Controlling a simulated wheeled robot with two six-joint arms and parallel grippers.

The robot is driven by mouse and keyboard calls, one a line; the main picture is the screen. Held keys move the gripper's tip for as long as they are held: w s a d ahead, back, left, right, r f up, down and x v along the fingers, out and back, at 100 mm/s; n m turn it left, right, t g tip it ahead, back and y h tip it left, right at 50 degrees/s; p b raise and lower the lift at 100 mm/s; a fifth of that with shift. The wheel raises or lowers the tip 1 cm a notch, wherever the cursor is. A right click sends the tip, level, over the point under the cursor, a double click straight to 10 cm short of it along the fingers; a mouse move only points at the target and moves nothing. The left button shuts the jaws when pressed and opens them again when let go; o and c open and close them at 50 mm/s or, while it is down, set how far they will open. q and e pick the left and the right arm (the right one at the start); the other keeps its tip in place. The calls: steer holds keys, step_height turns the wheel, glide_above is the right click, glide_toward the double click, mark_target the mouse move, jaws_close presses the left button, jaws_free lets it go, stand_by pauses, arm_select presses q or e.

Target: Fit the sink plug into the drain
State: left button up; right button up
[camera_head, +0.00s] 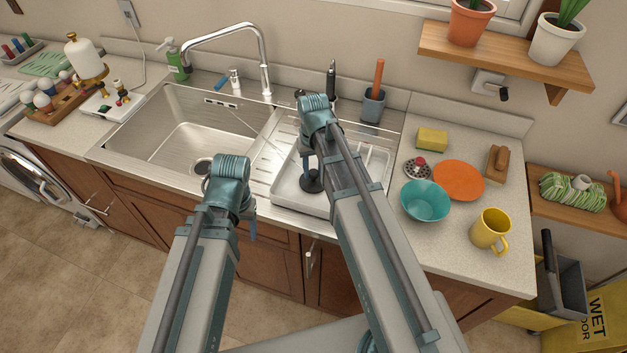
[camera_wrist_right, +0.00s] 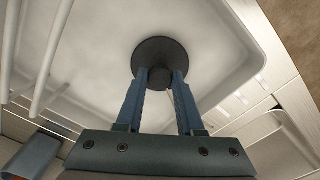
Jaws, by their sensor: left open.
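The sink plug (camera_wrist_right: 160,52) is a dark round disc with a short knob. In the right wrist view, my right gripper (camera_wrist_right: 160,82) has a finger on each side of the knob and is shut on it. In the head view the plug (camera_head: 311,182) is over the white dish tray, below my right gripper (camera_head: 310,168); I cannot tell whether it touches the tray. The steel sink basin (camera_head: 165,125) is at the left. Its drain (camera_head: 203,165) is partly hidden behind my left arm. My left gripper (camera_head: 252,230) is open in front of the counter, mostly hidden by its wrist.
The tall faucet (camera_head: 265,60) arches over the back of the basin. A metal strainer (camera_head: 418,168), teal bowl (camera_head: 425,200), orange plate (camera_head: 458,181) and yellow mug (camera_head: 490,229) stand on the right counter. A cup with a brush (camera_head: 373,104) stands behind the tray.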

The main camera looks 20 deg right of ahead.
mark_target(314, 172)
jaws_close()
steer(key=shift+r, duration=0.2)
step_height(314, 172, up, 10)
steer(key=p, duration=1)
steer(key=shift+f, duration=0.2)
